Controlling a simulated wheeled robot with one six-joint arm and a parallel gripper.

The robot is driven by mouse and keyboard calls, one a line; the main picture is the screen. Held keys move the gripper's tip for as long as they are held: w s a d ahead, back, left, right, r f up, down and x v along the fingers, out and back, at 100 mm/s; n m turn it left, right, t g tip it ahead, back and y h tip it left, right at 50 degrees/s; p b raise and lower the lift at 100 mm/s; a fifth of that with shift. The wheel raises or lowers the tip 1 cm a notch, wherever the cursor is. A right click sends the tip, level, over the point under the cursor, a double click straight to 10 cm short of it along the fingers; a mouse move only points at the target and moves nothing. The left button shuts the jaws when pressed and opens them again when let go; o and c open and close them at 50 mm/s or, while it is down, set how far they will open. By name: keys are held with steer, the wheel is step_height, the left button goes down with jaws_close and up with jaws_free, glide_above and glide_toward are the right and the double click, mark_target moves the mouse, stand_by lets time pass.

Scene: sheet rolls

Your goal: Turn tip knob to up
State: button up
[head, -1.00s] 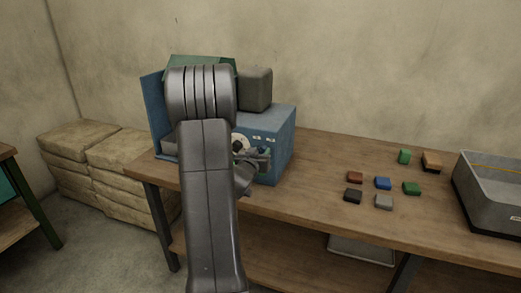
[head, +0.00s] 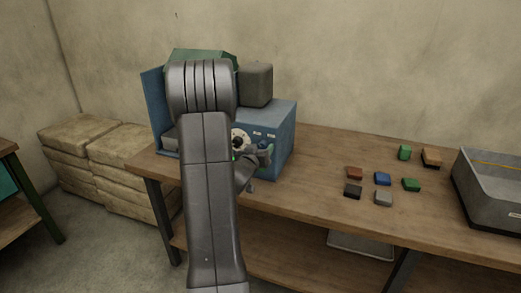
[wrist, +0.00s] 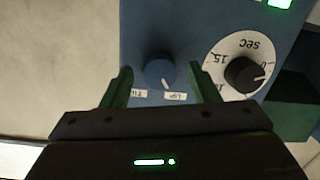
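The blue tip knob (wrist: 160,72) is on the blue machine's front panel, shown upside down in the wrist view. Its white pointer line slants toward the "up" label (wrist: 175,96); a second label (wrist: 140,94) sits to the left. My gripper (wrist: 160,76) is open, with one green finger on each side of the knob and gaps between. I cannot tell how deep the fingertips reach. In the head view my gripper (head: 262,154) is at the front of the blue machine (head: 281,120), and my arm hides much of the panel.
A white "sec" dial with a black knob (wrist: 243,74) sits right of the tip knob in the wrist view. Several small blocks, including a blue one (head: 382,179), lie on the workbench (head: 310,205). A grey tray (head: 490,205) stands at the right.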

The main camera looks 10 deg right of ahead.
steer(key=b+v, duration=0.1)
steer(key=v, duration=1.3)
steer(key=shift+w+d, duration=0.1)
steer(key=p+x, duration=0.1)
steer(key=x, duration=1.3)
